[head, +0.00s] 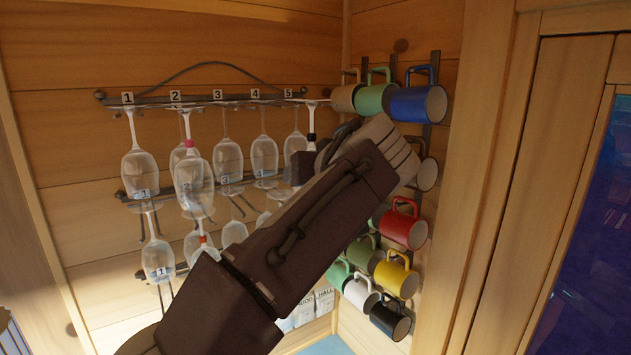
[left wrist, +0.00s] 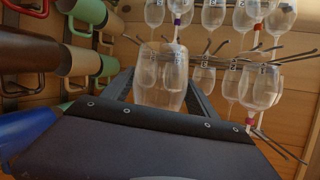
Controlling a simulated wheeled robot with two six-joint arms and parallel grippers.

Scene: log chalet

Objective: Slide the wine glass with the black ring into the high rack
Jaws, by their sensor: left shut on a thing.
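The wine glass with the black ring (head: 311,137) is upside down, foot up, at the right end of the high rack (head: 150,101). Its foot is level with the rack, just right of the label 5; I cannot tell whether it is between the rails. My left gripper (left wrist: 160,92) is shut on this glass's bowl, which shows between the fingers in the left wrist view (left wrist: 158,68). In the head view my left arm hides the bowl and most of the fingers. My right gripper is in neither view.
Several clear glasses hang from the high rack, including one with a pink ring (head: 190,145) and a plain one near label 5 (head: 294,143). Lower racks hold more glasses. Coloured mugs, including a blue one (head: 420,103), hang close to my gripper's right.

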